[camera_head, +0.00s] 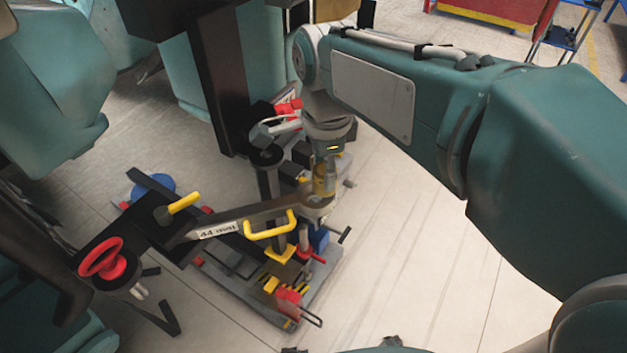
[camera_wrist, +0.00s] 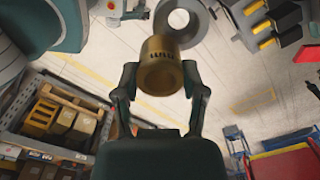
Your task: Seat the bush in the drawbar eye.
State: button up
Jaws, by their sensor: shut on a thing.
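My gripper (camera_wrist: 160,88) is shut on the brass bush (camera_wrist: 160,64), a short golden cylinder with dark marks on its side, held between the two fingertips. In the head view, my gripper (camera_head: 327,178) points down and the bush (camera_head: 319,186) shows small and partly hidden at its tip. The drawbar eye (camera_head: 318,203) is a grey ring at the end of a flat bar labelled "44 mm", just below the bush. In the wrist view, the eye (camera_wrist: 171,36) appears beyond the bush with its hole visible. Whether bush and eye touch, I cannot tell.
A yellow handle (camera_head: 270,224) stands close to the eye. A red handwheel (camera_head: 102,259) and yellow lever (camera_head: 184,202) are at the left.

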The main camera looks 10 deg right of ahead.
aim_at(314, 185)
jog(key=w+f, duration=0.1)
jog(key=w+a+f, duration=0.1)
jog(key=shift+f, duration=0.4)
jog(key=shift+w+a+f, duration=0.1)
jog(key=shift+w+f, duration=0.1)
jog(key=shift+f, duration=0.75)
jog(key=shift+w+f, duration=0.15)
jog(key=shift+f, duration=0.75)
jog(key=shift+f, duration=0.15)
jog(key=o, duration=1.2)
notch_tip(314, 185, up, 12)
jog(key=s+d+f+n+t, duration=0.5)
jog(key=s+d+f+n, duration=0.2)
jog(key=s+d+n, duration=0.4)
jog(key=s+n, duration=0.1)
jog(key=n, duration=0.3)
jog(key=shift+s+n+t, duration=0.3)
